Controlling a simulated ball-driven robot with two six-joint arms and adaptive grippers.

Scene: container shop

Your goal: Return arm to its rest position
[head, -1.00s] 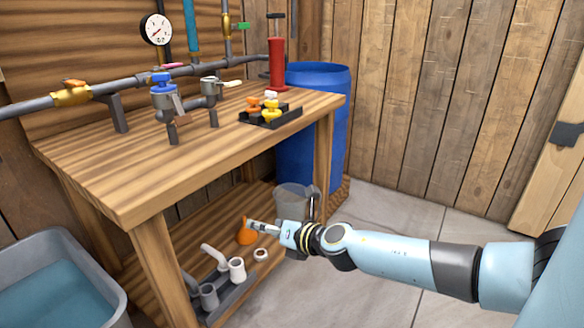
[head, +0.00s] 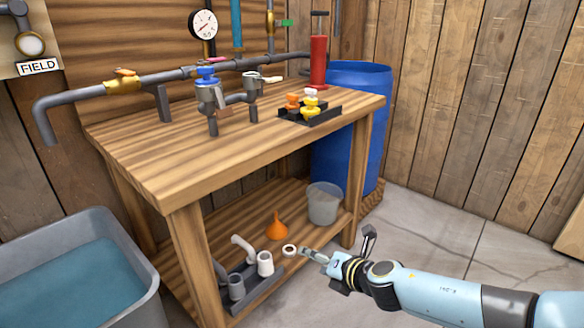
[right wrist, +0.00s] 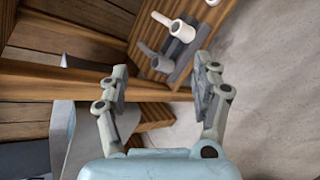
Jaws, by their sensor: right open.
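My right arm comes in from the right in the head view. Its gripper (head: 312,256) is in front of the lower shelf of the wooden bench (head: 150,165), near a white ring (head: 289,250). In the right wrist view the two fingers of this gripper (right wrist: 163,95) are wide apart with nothing between them. Beyond them show the shelf edge and the grey rack (right wrist: 186,52) with pipe fittings. My left gripper is in neither view.
The lower shelf holds an orange funnel (head: 277,230), a clear bucket (head: 323,205) and white and grey fittings (head: 264,263). A water tub (head: 115,225) stands at left. A blue barrel (head: 335,150) stands behind the bench. The floor at right (head: 440,235) is clear.

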